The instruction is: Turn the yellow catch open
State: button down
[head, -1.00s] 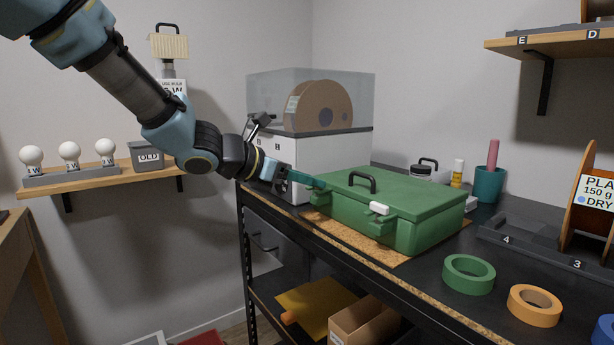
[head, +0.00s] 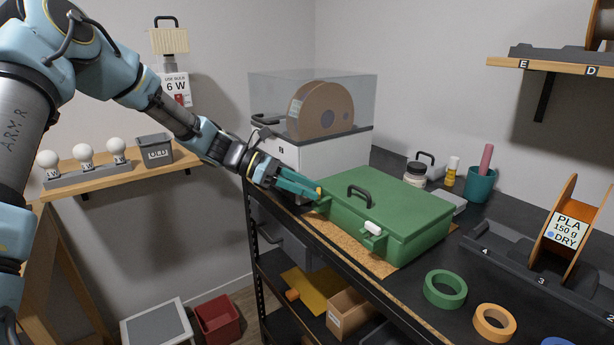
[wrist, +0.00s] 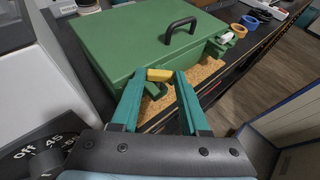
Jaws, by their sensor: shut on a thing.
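The green case (head: 400,208) lies closed on the bench, with a black handle on its lid. The small yellow catch (wrist: 159,74) is on the case's near edge, at its left end in the head view (head: 319,191). My gripper (wrist: 163,76) is shut on the yellow catch, with its teal fingers at either side of it. The catch lies across between the fingertips, and its ends are partly hidden by them. A white catch (head: 373,228) is farther right on the same side of the case, and it also shows in the wrist view (wrist: 226,38).
The case rests on a cork mat (head: 340,240) by the bench's front edge. A white dryer box (head: 330,150) with a clear cover stands behind my gripper, close to it. Green tape (head: 445,289) and orange tape (head: 494,322) lie at the front right. A teal cup (head: 480,186) stands behind the case.

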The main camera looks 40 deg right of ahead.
jog(key=shift+d+m+g+y, duration=0.1)
jog(key=shift+m+g+y, duration=0.2)
jog(key=shift+m+y, duration=0.1)
jog(key=shift+c, duration=2)
grip_release()
jog(key=shift+w, duration=0.1)
